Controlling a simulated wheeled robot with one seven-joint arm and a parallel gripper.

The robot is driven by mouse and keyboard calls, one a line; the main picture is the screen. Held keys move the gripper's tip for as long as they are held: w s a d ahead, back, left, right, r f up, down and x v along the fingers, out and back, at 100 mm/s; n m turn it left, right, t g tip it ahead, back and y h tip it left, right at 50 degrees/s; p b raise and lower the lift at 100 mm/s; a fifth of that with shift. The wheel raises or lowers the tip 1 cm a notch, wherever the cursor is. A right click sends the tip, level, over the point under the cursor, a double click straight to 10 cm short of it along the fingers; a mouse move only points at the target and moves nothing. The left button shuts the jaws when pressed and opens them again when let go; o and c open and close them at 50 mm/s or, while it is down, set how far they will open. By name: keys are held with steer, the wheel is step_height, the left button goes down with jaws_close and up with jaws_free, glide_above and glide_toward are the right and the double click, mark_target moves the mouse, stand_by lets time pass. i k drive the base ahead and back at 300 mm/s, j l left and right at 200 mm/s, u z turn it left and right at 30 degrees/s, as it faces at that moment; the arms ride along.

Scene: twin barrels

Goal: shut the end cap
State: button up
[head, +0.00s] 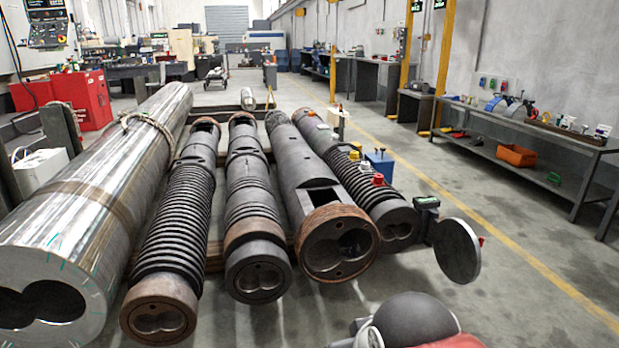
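The end cap (458,250) is a flat, round, dark grey disc. It stands upright to the right of the front end of the rightmost barrel (392,222), with a gap between its face and the barrel's mouth, so it is swung open. The barrel's front face shows its twin bores uncovered. A small red piece (481,241) shows at the cap's right edge; I cannot tell what it is. The hinge itself is not clear. Rounded grey and red links of my arm show at the bottom, right of the middle. My gripper's fingers are not in view.
A small dark box (427,204) sits close by, between the barrel and the cap. More barrels (258,270) lie side by side to the left. Open floor (520,310) lies right of the cap, towards a workbench (525,125) along the wall.

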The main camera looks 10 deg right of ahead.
mark_target(458, 251)
steer(key=i+l+u, duration=0.15)
steer(key=l+u, duration=0.2)
steer(key=l, duration=1.4)
steer(key=k+l+u, duration=0.1)
steer(key=l+u, duration=0.2)
steer(key=l, duration=1.45)
steer(key=l+u, duration=0.15)
steer(key=l, duration=0.95)
steer(key=k+l+u, duration=0.15)
steer(key=l, duration=0.95)
steer(key=k, duration=0.4)
steer(key=i+z, duration=0.35)
